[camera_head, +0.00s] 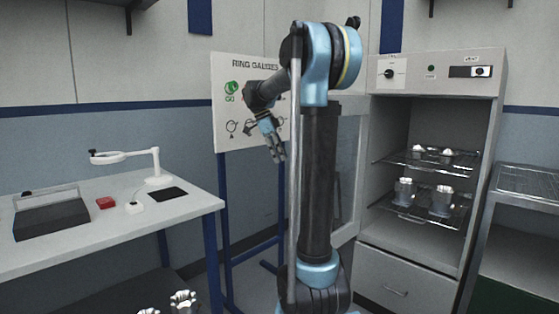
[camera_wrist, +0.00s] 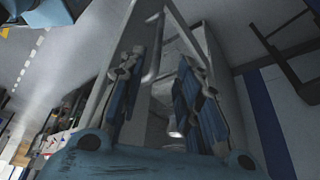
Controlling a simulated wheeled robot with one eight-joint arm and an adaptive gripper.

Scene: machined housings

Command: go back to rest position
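My gripper (camera_head: 277,156) hangs from my raised, folded arm in front of the white board in the head view, fingers pointing down. In the wrist view its two blue fingers (camera_wrist: 160,85) stand apart with a gap between them. A small shiny metal shape (camera_wrist: 176,126) shows in that gap. It does not seem to touch either finger, and I cannot tell what it is. No housing shows in the gripper in the head view.
An open cabinet (camera_head: 431,66) at the right holds metal housings (camera_head: 404,190) on wire shelves. A white bench (camera_head: 95,235) at the left carries a dark case (camera_head: 50,217), a red block (camera_head: 105,203) and a ring lamp (camera_head: 157,167). The "RING GAUGE" board (camera_head: 228,75) stands behind my arm.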

